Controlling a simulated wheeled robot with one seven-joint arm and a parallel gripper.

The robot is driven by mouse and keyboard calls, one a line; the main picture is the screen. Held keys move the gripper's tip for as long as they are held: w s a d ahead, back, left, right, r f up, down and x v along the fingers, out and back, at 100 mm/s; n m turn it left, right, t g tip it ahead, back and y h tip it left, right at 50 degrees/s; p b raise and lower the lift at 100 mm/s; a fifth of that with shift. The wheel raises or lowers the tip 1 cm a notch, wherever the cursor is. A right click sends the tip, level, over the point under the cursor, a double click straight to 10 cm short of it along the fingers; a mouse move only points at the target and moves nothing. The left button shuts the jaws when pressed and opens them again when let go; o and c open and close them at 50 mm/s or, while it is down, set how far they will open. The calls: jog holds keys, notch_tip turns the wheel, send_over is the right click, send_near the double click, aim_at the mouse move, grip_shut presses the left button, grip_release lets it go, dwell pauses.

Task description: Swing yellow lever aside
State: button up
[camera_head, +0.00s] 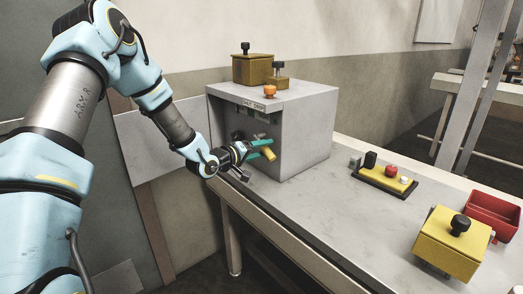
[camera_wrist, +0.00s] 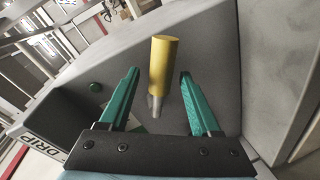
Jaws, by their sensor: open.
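The yellow lever (camera_wrist: 163,62) is a yellow cylindrical handle on a short grey metal stem. In the wrist view it stands out in front of the grey box, between and just beyond the tips of my gripper (camera_wrist: 158,74). The two green fingers are open, one on each side of the lever, with a gap visible on both sides. In the head view my gripper (camera_head: 264,147) is at the recessed front of the grey box (camera_head: 305,135), and the yellow lever (camera_head: 269,154) shows by the fingertips. The lever's base is partly hidden.
A brown box (camera_head: 250,70) with a black knob, a smaller brown box (camera_head: 278,83) and an orange knob (camera_head: 270,91) are on top of the grey box. A tray (camera_head: 370,181) of small parts, a yellow box (camera_head: 449,245) and a red bin (camera_head: 492,210) stand right on the table.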

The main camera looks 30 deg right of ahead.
jog(key=b+v, duration=0.2)
jog(key=v, duration=0.8)
jog(key=shift+a, duration=0.4)
jog(key=shift+s+r, duration=0.1)
jog(key=w+a+f+t+y+p, duration=0.1)
jog(key=a+y, duration=0.5)
jog(key=a, duration=0.5)
jog(key=w+a+f+t+y+p, duration=0.15)
jog(key=a+y, duration=0.35)
jog(key=a, duration=0.6)
jog(key=s+a+r+g+y, duration=0.2)
jog(key=s+a, duration=0.4)
jog(key=s, duration=0.1)
jog(key=s+a+r+n+g+y, duration=0.1)
jog(key=s+a+r+g+y, duration=0.1)
jog(key=s+a, duration=0.5)
jog(key=shift+s+a+r+g, duration=0.25)
jog(key=shift+s+r+g, duration=0.1)
jog(key=shift+g, duration=0.4)
